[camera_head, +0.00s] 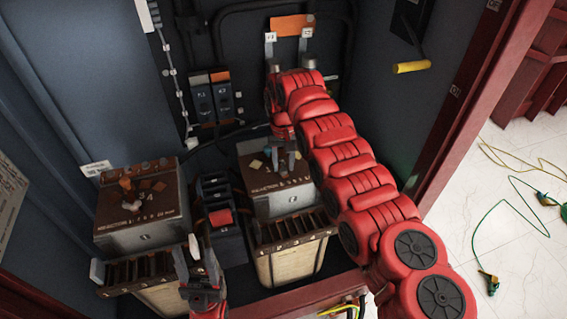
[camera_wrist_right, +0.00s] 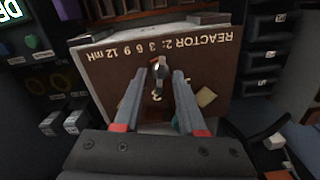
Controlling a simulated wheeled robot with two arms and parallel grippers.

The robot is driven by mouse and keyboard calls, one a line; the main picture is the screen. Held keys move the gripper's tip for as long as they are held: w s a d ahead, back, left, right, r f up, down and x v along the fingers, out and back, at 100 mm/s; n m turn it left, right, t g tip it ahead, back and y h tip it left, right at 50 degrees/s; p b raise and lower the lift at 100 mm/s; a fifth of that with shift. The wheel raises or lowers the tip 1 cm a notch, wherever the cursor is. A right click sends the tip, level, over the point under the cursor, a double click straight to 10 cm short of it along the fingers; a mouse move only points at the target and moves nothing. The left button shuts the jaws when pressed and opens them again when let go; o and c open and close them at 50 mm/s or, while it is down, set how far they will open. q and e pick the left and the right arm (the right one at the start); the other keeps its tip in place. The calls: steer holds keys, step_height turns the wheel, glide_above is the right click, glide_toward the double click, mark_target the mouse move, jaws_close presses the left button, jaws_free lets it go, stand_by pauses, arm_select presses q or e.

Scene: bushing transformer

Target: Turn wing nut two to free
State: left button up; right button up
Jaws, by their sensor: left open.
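The brown-topped block marked "REACTOR 2" (camera_head: 282,203) stands in the cabinet in the middle of the head view; its top also fills much of the right wrist view (camera_wrist_right: 112,72). A small metal wing nut or stud (camera_wrist_right: 159,70) rises from that top. My right gripper (camera_wrist_right: 161,80) is above the block, with its two fingers apart, one on each side of the metal piece; I cannot tell whether they touch it. In the head view, the right gripper (camera_head: 286,160) partly hides the nut. My left gripper (camera_head: 192,258) is open and empty at the lower left, in front of the blocks.
A similar brown block (camera_head: 143,215) stands on the left. A dark unit with a red switch (camera_head: 221,218) is between the blocks. A yellow-handled lever (camera_head: 412,67) is on the right wall. The red cabinet sill (camera_head: 300,296) runs along the front.

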step_height(320, 180, up, 8)
steer(key=shift+a+r, duration=0.1)
steer(key=shift+a, duration=0.05)
step_height(320, 180, up, 8)
steer(key=p, duration=0.8)
glide_above(283, 166)
steer(key=shift+r, duration=0.45)
